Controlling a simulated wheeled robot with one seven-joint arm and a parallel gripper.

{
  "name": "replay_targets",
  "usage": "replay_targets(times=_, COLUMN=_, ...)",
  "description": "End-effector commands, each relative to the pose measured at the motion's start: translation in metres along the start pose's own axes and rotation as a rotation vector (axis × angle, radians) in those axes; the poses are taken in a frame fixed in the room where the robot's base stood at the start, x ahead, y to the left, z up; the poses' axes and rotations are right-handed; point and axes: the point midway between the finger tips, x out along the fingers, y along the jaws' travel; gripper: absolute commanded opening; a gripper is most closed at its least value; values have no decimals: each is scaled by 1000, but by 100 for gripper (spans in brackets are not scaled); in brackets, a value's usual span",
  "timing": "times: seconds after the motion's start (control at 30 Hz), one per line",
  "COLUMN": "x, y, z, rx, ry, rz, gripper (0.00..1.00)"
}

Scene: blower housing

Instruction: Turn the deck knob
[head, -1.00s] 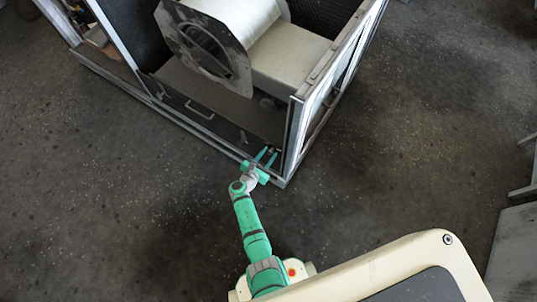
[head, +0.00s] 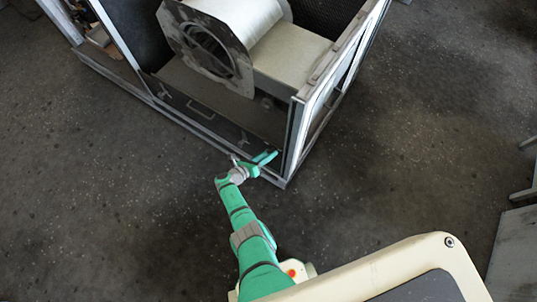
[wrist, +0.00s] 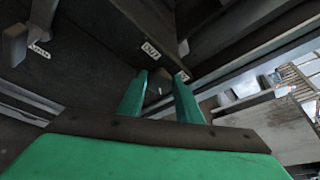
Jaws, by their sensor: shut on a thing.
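My gripper (head: 271,156) is at the front right corner of the blower housing's deck (head: 222,122), just inside the corner post. Its two green fingers also show in the wrist view (wrist: 160,82), a narrow gap apart and shut on the deck knob. The knob itself is mostly hidden between the fingertips, and its angle cannot be made out. A small white label reading "OUT" (wrist: 150,50) is beyond the fingertips. A second label (wrist: 182,75) is partly covered by the right finger.
The blower (head: 205,48) with its round opening stands inside the housing. A pull handle (head: 201,108) and Y-shaped fittings (head: 243,138) sit on the deck. The corner post (head: 291,138) is close to the right of my gripper. The floor in front is clear.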

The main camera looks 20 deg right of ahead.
Motion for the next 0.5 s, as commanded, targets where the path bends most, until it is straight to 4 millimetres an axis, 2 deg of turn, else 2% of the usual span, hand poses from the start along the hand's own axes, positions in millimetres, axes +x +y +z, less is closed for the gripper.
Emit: replay_targets(times=0.5, x=1, y=0, z=-1, rx=-132, ry=2, rz=-57, gripper=9)
